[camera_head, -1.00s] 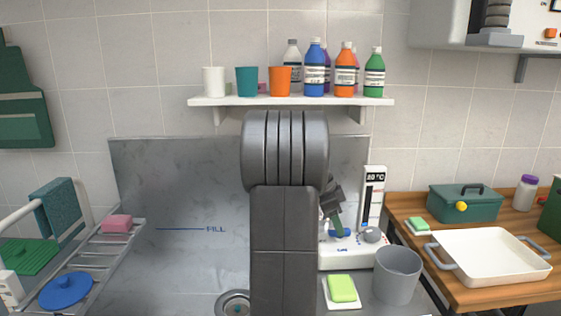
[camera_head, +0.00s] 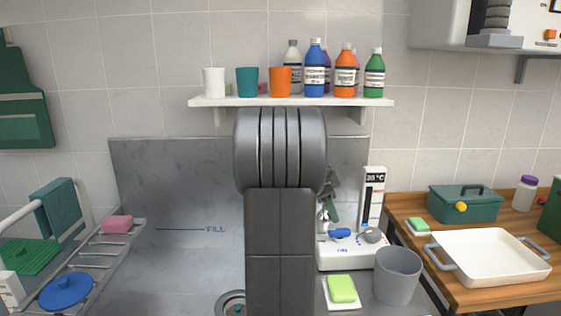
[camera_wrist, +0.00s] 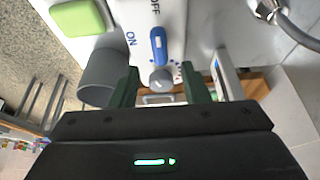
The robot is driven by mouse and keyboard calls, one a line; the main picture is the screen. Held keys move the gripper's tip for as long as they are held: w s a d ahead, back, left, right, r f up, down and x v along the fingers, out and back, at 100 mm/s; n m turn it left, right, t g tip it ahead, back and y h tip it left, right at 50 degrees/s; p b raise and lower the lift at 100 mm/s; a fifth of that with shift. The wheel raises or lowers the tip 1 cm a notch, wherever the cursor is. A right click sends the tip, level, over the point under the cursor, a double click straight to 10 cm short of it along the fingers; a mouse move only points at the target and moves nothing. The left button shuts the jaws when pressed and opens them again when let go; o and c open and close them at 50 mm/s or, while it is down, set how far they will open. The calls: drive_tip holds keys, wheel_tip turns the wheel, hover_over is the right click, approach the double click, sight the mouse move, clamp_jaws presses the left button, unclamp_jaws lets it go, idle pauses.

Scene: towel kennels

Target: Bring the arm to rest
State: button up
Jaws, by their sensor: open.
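My gripper (camera_wrist: 160,86) is open and empty; its two green fingers stand apart in the wrist view. In the head view my arm hides most of it, and a green finger (camera_head: 333,211) shows just above the white control panel (camera_head: 335,259). The blue lever (camera_head: 340,233) and grey knob (camera_head: 372,235) sit on that panel. In the wrist view the blue lever (camera_wrist: 158,44) lies beyond the fingers, apart from them, near ON and OFF lettering. The grey knob (camera_wrist: 161,80) appears between the fingertips.
A thermometer display (camera_head: 372,198) stands behind the panel. A grey cup (camera_head: 397,275) and a green soap bar (camera_head: 342,289) are in front. A shelf (camera_head: 220,102) with cups and bottles hangs above. A wooden counter (camera_head: 480,293) holds a white tray (camera_head: 492,257) on the right.

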sight(340, 229)
drive_tip(key=x, duration=0.6)
drive_tip(key=shift+d+f, duration=0.15)
drive_tip(key=shift+f, duration=0.15)
drive_tip(key=n, duration=0.1)
drive_tip(key=n+t, duration=0.1)
drive_tip(key=n, duration=0.1)
drive_tip(key=shift+s+r, duration=0.15)
drive_tip(key=shift+r, duration=0.05)
drive_tip(key=shift+f+n+t+y+p, duration=0.1)
drive_tip(key=shift+n+t+y+p, duration=0.35)
drive_tip(key=shift+n, duration=0.65)
drive_tip(key=shift+n+t+y+p, duration=0.15)
drive_tip(key=shift+n+t+p, duration=0.45)
drive_tip(key=shift+n, duration=0.5)
